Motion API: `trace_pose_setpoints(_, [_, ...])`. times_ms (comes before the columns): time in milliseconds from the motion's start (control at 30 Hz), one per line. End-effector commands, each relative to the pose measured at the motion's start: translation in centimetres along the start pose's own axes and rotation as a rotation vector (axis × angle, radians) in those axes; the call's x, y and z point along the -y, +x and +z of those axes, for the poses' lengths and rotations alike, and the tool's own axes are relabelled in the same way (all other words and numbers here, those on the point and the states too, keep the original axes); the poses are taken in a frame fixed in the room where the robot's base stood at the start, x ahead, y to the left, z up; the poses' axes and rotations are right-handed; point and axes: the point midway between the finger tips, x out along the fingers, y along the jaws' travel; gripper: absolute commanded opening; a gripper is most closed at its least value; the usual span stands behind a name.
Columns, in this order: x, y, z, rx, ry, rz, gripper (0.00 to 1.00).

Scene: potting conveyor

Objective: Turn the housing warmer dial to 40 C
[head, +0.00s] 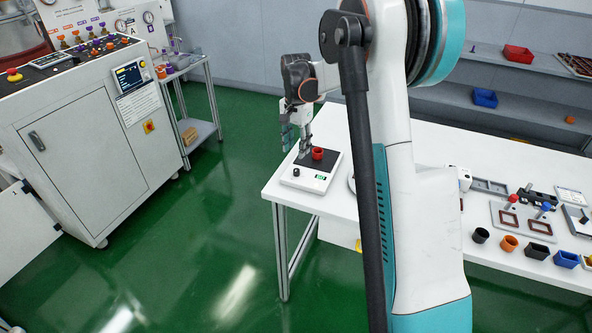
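The housing warmer (310,184) is a small white box with a dark top plate, at the left end of the white table. A red cup-shaped housing (318,153) stands on its plate. A small black dial (296,171) is on the warmer's front left, with a small green display to its right, too small to read. My gripper (297,153) points down above the back left of the warmer, left of the red housing and behind the dial. It appears apart from the dial. I cannot tell whether its fingers are open or shut; nothing shows held.
My arm hides the middle of the table (340,205). Several fixtures and small cups, including an orange cup (509,243), stand at the right. A control cabinet (85,140) stands at the left. Shelves with a red bin (518,54) and blue bin (484,98) are behind.

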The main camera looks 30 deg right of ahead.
Motion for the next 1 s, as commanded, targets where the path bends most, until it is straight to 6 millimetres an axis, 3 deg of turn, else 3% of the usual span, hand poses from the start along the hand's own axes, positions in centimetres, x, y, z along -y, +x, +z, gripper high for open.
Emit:
trace_pose_setpoints(33, [0.0, 1.4, 0.0, 0.000, 0.000, 0.000, 0.40])
trace_pose_setpoints(200, [0.0, 4.8, 0.0, 0.000, -0.001, 0.000, 0.40])
trace_pose_setpoints(433, [0.0, 8.1, 0.0, 0.000, -0.001, 0.000, 0.40])
trace_pose_setpoints(600, [0.0, 9.1, 0.0, 0.000, -0.001, 0.000, 0.40])
trace_pose_setpoints(900, [0.0, 9.3, 0.0, 0.000, -0.001, 0.000, 0.40])
trace_pose_setpoints(933, [0.0, 9.3, 0.0, 0.000, -0.001, 0.000, 0.37])
trace_pose_setpoints(1000, [0.0, 9.3, 0.0, 0.000, -0.001, 0.000, 0.21])
